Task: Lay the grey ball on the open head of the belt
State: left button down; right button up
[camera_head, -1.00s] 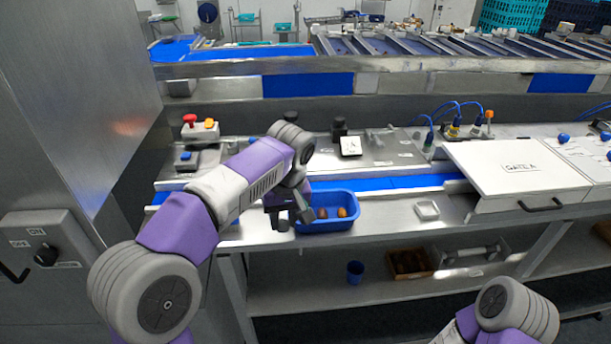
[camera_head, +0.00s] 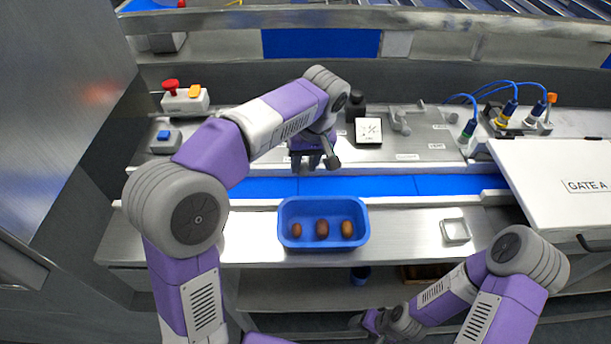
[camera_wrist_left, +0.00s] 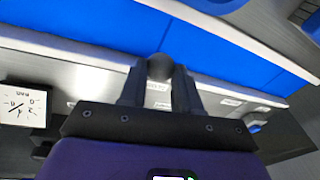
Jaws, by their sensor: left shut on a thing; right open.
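My left gripper (camera_head: 315,163) is shut on the grey ball (camera_wrist_left: 160,67), which shows between its fingertips in the left wrist view. In the head view the ball is hard to tell from the fingers. The gripper is over the far side of the blue belt (camera_head: 385,186); its height above it is unclear. The belt also fills the upper part of the left wrist view (camera_wrist_left: 215,48). The left part of the belt is uncovered; the right part runs toward the white gate cover. My right gripper (camera_head: 368,321) is open, low at the bottom of the head view.
A blue tray (camera_head: 322,243) with three brown dates stands in front of the belt. The GATE A cover (camera_head: 555,175) is at right. Switch boxes (camera_head: 185,100) stand behind left; a black knob (camera_head: 357,103) and card (camera_head: 368,131) are behind.

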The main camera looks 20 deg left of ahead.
pick_arm(q)
jog(key=shift+w+f, duration=0.1)
jog(key=shift+f, duration=2.45)
jog(key=shift+f+b, duration=0.1)
jog(key=shift+b, duration=0.2)
jog(key=c, duration=0.8)
grip_release()
jog(key=r, duration=0.4)
jog(key=d+r+p, duration=0.1)
jog(key=r, duration=0.3)
jog(key=d+r+p, duration=0.1)
jog(key=r, duration=0.3)
jog(key=shift+s+d, duration=0.15)
jog(key=shift+s, duration=0.2)
